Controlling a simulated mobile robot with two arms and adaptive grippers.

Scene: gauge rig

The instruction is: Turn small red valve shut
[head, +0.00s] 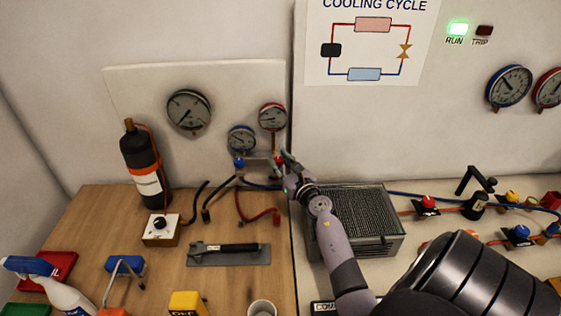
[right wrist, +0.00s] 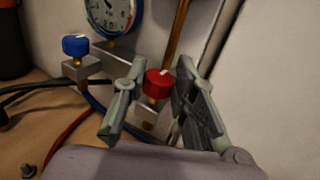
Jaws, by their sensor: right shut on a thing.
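The small red valve (right wrist: 158,83) is a red knob with a white mark on top, on a metal block of the gauge manifold. In the right wrist view it sits between the two fingers of my right gripper (right wrist: 160,98), which is shut on it. In the head view the red valve (head: 278,160) shows just left of my right gripper (head: 286,160), below the red-rimmed gauge (head: 272,116). A blue valve (right wrist: 76,46) stands on the manifold to the left. My left gripper is not in view.
A blue-rimmed gauge (head: 241,139) hangs close by, with hoses below the manifold. A grey finned unit (head: 358,222) stands to the right of the gripper. A black bottle (head: 142,165) and a boxed black knob (head: 160,226) stand left on the wooden table (head: 100,220).

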